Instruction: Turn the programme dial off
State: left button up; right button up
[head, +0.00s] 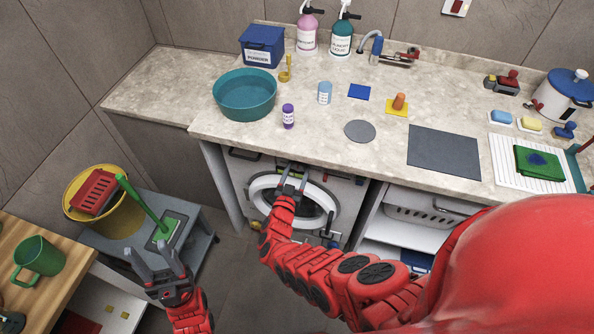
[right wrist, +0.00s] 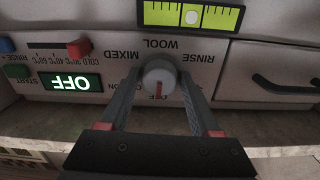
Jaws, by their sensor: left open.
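The programme dial (right wrist: 160,78) is a round grey knob on the washing machine's front panel. In the right wrist view, which is upside down, its red mark points down in the picture, towards a label partly hidden by the dial and fingers. A green display (right wrist: 70,83) beside it reads OFF. My right gripper (right wrist: 160,84) has one finger on each side of the dial, close against it, and looks shut on it. The head view shows this gripper (head: 292,171) at the panel above the washer door (head: 322,224). My left gripper (head: 157,258) is open and empty at lower left.
MIXED, WOOL and RINSE labels surround the dial; a red slider (right wrist: 79,47) and a drawer (right wrist: 270,75) flank it. The countertop (head: 300,150) overhangs the panel. A grey stool (head: 205,220) with a yellow bucket (head: 115,222) stands near my left gripper.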

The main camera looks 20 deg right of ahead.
jog(key=c, duration=0.7)
jog(key=shift+o, duration=0.2)
jog(key=shift+n, duration=0.4)
jog(key=o, duration=1.4)
jog(key=shift+c, duration=0.2)
jog(key=shift+s+a+p, duration=0.2)
jog(key=shift+s+p, duration=0.1)
jog(key=p+v, duration=0.2)
jog(key=v, duration=1.4)
jog(key=shift+s+a, duration=0.25)
jog(key=shift+s, duration=0.05)
